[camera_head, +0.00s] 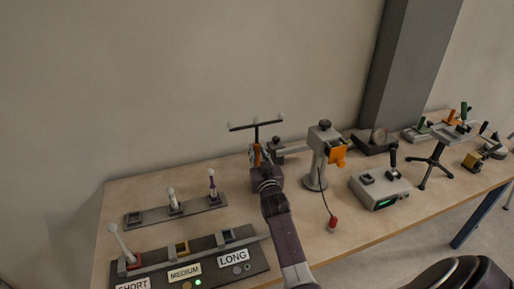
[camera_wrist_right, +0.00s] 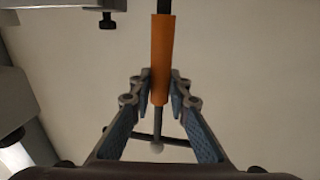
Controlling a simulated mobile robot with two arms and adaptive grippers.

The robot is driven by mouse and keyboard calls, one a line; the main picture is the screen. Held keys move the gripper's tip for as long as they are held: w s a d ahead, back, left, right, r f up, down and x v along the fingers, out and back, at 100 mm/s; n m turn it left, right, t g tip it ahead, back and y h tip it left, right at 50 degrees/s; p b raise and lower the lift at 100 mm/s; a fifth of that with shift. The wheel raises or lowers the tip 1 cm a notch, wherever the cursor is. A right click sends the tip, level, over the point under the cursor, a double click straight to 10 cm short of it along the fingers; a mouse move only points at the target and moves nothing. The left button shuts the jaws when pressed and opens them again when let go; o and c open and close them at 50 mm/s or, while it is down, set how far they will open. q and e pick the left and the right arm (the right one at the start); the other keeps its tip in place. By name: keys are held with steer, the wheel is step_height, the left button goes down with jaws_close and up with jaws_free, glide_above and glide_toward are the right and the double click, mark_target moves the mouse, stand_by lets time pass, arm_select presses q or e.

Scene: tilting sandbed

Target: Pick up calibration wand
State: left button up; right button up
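The calibration wand stands upright at the middle of the table, near the wall. Its dark T-shaped crossbar (camera_head: 256,125) has pale balls at its ends and shows above my right gripper (camera_head: 262,168). In the right wrist view its orange handle (camera_wrist_right: 160,62) runs between the fingers of the right gripper (camera_wrist_right: 161,88). The finger pads close in on both sides of the handle and appear to touch it. The gripper hides the lower part of the wand in the head view, so I cannot tell whether it is still supported from below. My left gripper is out of view.
A grey stand (camera_head: 315,160) with an orange clamp is close on the right, its arm reaching toward the wand. A grey control box (camera_head: 378,188) and a black tripod (camera_head: 435,160) are farther right. A rack (camera_head: 135,219) and a labelled panel (camera_head: 255,262) lie left.

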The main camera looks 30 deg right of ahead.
steer(key=shift+w+d+f, duration=0.1)
steer(key=shift+w+f, duration=0.05)
steer(key=shift+f, duration=0.1)
jaws_close()
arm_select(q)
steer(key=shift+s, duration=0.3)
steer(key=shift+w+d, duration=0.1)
arm_select(e)
steer(key=shift+r, duration=0.55)
step_height(320, 180, up, 19)
steer(key=b, duration=0.1)
glide_above(257, 118)
steer(key=shift+d, duration=0.1)
steer(key=shift+r+p, duration=0.55)
steer(key=shift+r, duration=0.15)
arm_select(q)
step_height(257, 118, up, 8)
steer(key=p, duration=0.7)
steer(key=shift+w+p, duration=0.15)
steer(key=shift+p, duration=0.2)
arm_select(e)
step_height(257, 118, up, 8)
steer(key=shift+f, duration=0.15)
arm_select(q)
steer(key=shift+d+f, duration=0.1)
